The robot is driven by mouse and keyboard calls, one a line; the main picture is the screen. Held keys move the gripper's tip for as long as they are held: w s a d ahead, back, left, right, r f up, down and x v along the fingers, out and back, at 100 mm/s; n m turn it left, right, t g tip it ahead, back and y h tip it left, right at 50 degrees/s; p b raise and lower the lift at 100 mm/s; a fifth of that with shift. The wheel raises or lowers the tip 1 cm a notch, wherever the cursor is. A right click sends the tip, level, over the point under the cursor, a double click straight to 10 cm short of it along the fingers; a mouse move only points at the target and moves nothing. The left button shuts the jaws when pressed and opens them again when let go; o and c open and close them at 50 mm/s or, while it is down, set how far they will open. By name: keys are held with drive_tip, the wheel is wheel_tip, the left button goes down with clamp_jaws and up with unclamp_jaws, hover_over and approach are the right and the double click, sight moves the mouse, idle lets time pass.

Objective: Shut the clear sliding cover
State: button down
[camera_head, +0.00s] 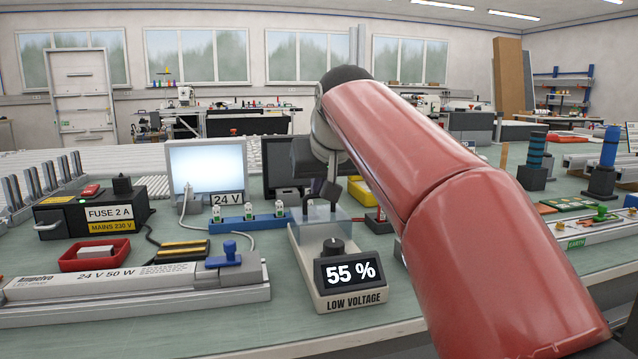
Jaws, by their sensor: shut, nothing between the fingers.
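A beige box labelled LOW VOLTAGE (310,279) stands on the bench in the middle, with a black knob (333,247) and a display reading 55 %. A clear cover (346,230) lies over the back part of this box; the knob and display at the front are uncovered. My gripper (326,192) is shut and empty, pointing down just above and behind the clear cover. Whether its tips touch the cover or its tab I cannot tell. My red arm hides the bench to the right of the box.
A lit panel (210,166) marked 24 V and a blue terminal strip (250,221) stand behind left. A 24 V 50 W supply (130,283) and a fuse box (90,213) are at left. Bare green bench (200,325) lies in front.

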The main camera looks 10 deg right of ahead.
drive_tip(key=s+b, duration=0.2)
drive_tip(key=s, duration=0.7)
drive_tip(key=shift+s+f+b, duration=0.1)
drive_tip(key=shift+s+b, duration=0.2)
drive_tip(key=shift+s, duration=0.1)
